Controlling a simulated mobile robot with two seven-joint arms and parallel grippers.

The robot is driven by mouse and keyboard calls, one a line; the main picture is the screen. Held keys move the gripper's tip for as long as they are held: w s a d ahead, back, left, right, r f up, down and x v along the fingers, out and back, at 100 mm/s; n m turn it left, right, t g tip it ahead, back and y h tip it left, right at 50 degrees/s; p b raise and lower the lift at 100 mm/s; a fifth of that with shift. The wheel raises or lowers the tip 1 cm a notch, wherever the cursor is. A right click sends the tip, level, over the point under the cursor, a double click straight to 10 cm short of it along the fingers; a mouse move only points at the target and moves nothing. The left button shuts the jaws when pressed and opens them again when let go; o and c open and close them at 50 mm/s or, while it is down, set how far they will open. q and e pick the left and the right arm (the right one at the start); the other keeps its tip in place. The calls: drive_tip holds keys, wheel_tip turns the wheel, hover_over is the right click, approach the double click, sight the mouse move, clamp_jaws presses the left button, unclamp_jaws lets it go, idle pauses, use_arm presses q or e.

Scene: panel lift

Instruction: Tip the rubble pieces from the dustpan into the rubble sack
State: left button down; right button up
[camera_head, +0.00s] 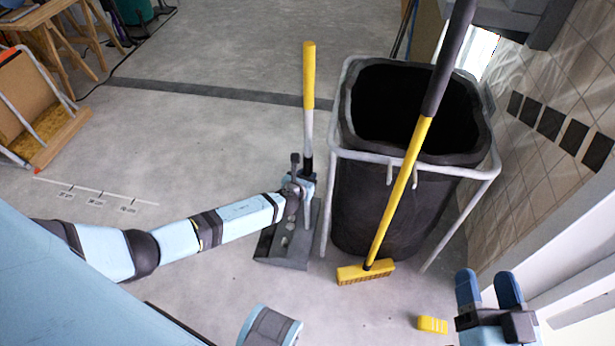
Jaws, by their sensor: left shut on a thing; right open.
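A grey dustpan (270,250) with a long upright handle, yellow at the top, is left of the sack. A few small light rubble pieces (285,240) show in its pan, partly hidden by my gripper. My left gripper (307,186) is shut on the dustpan's handle low down, just above the pan. I cannot tell whether the pan touches the floor. The black rubble sack (365,200) hangs open in a pale metal frame (336,153); its inside is dark. My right gripper (490,289) is open and empty at the lower right.
A broom (398,190) with a yellow head leans across the sack's front. A small yellow block (432,325) lies on the floor near my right gripper. A tiled wall (555,125) bounds the right side. The floor left of the sack is mostly clear.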

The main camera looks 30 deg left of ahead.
sight(307, 157)
use_arm(q)
drive_tip(key=shift+w+r+p, duration=0.1)
drive_tip(key=shift+r+p, duration=0.35)
drive_tip(key=shift+r, duration=0.15)
drive_tip(key=shift+r+p, duration=0.55)
drive_tip(key=shift+p, duration=0.1)
drive_tip(key=shift+r+p, duration=0.25)
drive_tip(key=shift+p, duration=0.05)
drive_tip(key=shift+r+p, duration=0.4)
drive_tip(key=shift+p, duration=0.05)
drive_tip(key=shift+r+p, duration=0.25)
drive_tip(key=shift+p, duration=0.05)
drive_tip(key=shift+r, duration=0.15)
drive_tip(key=shift+r+p, duration=0.55)
drive_tip(key=shift+p, duration=0.25)
wheel_tip(307, 157, up, 4)
drive_tip(key=p, duration=0.4)
drive_tip(key=shift+f+m, duration=0.25)
drive_tip(key=shift+m, duration=0.15)
drive_tip(key=shift+r+p, duration=0.2)
drive_tip(key=shift+p, duration=0.1)
use_arm(e)
drive_tip(key=s+d+f+g+h, duration=0.3)
drive_tip(key=d+f+g+h, duration=0.1)
drive_tip(key=f, duration=0.5)
drive_tip(key=shift+d+g, duration=0.45)
drive_tip(key=shift+g, duration=0.25)
drive_tip(key=shift+s, duration=0.1)
